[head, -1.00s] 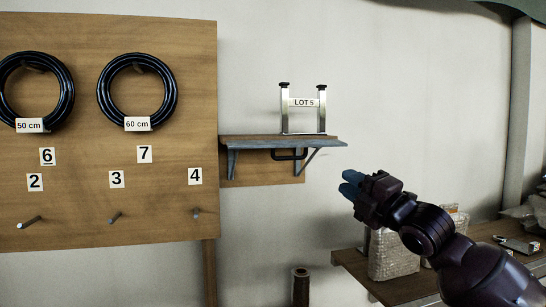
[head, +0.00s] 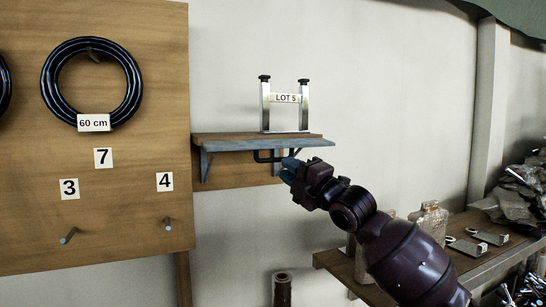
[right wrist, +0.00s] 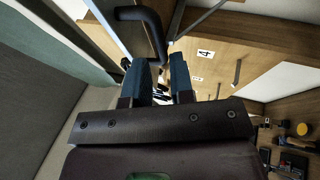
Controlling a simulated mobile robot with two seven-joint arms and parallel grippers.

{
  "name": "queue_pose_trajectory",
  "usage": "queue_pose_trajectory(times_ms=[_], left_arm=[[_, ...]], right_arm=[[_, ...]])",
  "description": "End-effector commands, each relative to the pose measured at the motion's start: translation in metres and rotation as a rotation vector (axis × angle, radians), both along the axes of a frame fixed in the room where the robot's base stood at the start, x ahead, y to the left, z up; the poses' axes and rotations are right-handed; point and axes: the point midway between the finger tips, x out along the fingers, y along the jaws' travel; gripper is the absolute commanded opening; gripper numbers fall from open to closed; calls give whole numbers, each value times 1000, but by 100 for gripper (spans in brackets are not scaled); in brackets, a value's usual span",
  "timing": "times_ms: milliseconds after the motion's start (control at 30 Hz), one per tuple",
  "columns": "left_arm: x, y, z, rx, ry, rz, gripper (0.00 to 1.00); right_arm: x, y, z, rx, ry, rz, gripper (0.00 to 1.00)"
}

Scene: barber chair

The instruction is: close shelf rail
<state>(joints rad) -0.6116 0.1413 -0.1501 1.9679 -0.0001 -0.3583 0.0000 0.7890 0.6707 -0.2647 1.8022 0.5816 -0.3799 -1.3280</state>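A small wooden shelf (head: 225,142) with a grey front edge is fixed to the wall beside the pegboard. On it stands a metal frame with two upright posts, black knobs and a "LOT 5" label (head: 286,98). A black bar handle (head: 265,157) hangs under the shelf, and its bent bar shows in the right wrist view (right wrist: 152,24). My right gripper (head: 289,170) is just below the shelf at the handle's right end. In the right wrist view its blue fingers (right wrist: 161,76) are apart, with the bar's end near the gap; contact is unclear. My left gripper is out of view.
The pegboard (head: 120,215) with a black cable coil (head: 53,112) and pegs is on the left. A dark cylinder (head: 282,290) stands below the shelf.

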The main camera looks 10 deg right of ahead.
Motion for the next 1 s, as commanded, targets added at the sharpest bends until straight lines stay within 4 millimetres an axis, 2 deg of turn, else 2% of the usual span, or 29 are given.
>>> queue_pose_trajectory(times_ms=[100, 333, 767, 900, 1000], left_arm=[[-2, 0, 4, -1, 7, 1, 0], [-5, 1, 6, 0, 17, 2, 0], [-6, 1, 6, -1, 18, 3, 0], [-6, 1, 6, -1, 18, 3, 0], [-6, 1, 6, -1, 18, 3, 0]], right_arm=[[17, 11, 9, 2, 0, 2, 22], [38, 24, 16, 1, 1, 0, 22], [44, 28, 18, 0, -1, 0, 22], [44, 28, 18, -1, -1, 0, 2], [44, 28, 18, -1, -1, 0, 0]])
